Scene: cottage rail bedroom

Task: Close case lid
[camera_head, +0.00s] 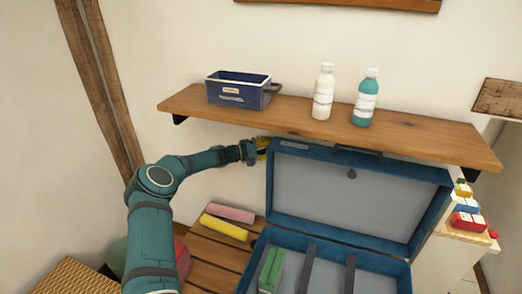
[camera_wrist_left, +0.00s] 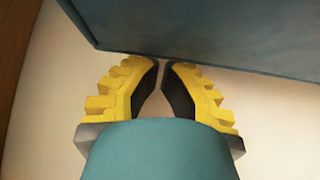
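The blue case (camera_head: 330,251) stands open. Its lid (camera_head: 447,200) is raised, with a grey inside (camera_head: 340,203) facing me and a dark handle at its top edge. My left gripper (camera_head: 265,146) is at the lid's upper left corner, partly hidden there. In the left wrist view my left gripper's yellow fingers (camera_wrist_left: 163,63) have their tips almost together, with nothing between them. The blue lid (camera_wrist_left: 210,35) lies just beyond the fingertips; I cannot tell whether they touch it. My right gripper is not in view.
A wooden shelf (camera_head: 410,138) runs just above the lid, with a blue bin (camera_head: 238,91), a white bottle (camera_head: 323,92) and a teal bottle (camera_head: 366,98). Pink (camera_head: 231,213) and yellow (camera_head: 225,228) pieces lie left of the case. A green block (camera_head: 271,270) is inside.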

